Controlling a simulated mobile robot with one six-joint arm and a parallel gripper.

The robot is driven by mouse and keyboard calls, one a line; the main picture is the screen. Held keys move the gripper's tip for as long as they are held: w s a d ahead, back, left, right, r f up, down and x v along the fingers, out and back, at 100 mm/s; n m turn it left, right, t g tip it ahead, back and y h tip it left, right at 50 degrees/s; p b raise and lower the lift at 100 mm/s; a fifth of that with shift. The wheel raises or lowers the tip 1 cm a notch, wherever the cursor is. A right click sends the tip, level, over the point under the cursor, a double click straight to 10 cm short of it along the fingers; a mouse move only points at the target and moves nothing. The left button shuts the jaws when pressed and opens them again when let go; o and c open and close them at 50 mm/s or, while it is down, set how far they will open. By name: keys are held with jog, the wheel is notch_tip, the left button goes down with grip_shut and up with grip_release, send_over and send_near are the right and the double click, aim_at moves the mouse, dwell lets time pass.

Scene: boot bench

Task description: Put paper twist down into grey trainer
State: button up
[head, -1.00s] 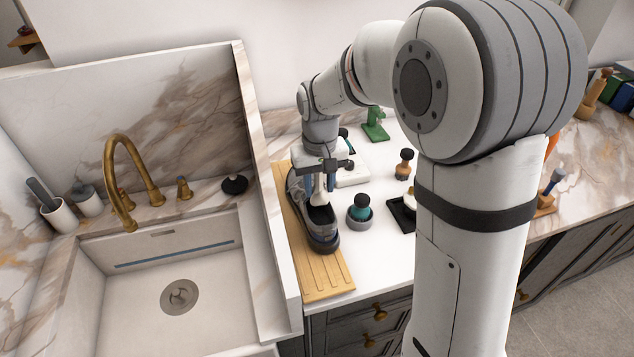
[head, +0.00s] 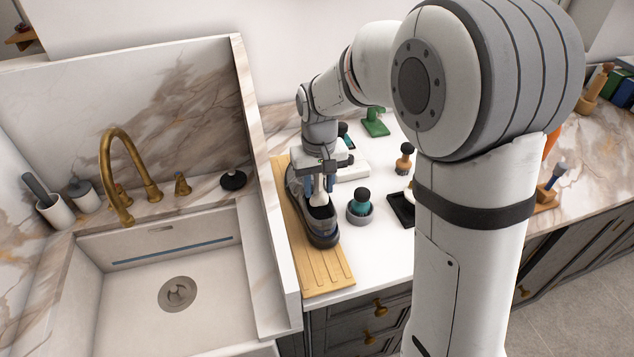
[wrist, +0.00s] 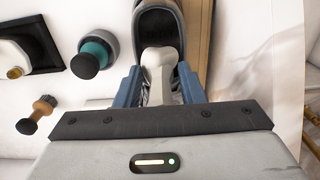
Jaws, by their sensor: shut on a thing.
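My gripper (head: 319,189) is directly above the trainer's opening. It is shut on the white paper twist (head: 319,198), which points down at the opening. In the wrist view my gripper (wrist: 166,85) has a blue finger on each side of the pale paper twist (wrist: 160,68), and the dark trainer (wrist: 158,22) lies just beyond. The lower end of the twist overlaps the opening; its exact depth is hard to tell.
A teal-and-black knobbed item in a grey cup (head: 361,207) stands right of the trainer. A wooden-handled brush (head: 403,160), a black tray (head: 401,208) and a green item (head: 375,122) are on the white counter. The sink (head: 165,270) lies left, behind a raised wall.

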jog(key=shift+f+b, duration=0.9)
jog(key=shift+f, duration=0.5)
jog(key=o, duration=1)
jog(key=shift+r, duration=0.15)
jog(key=shift+c, duration=0.2)
jog(key=shift+r+p, duration=3.25)
jog(key=shift+r, duration=1.3)
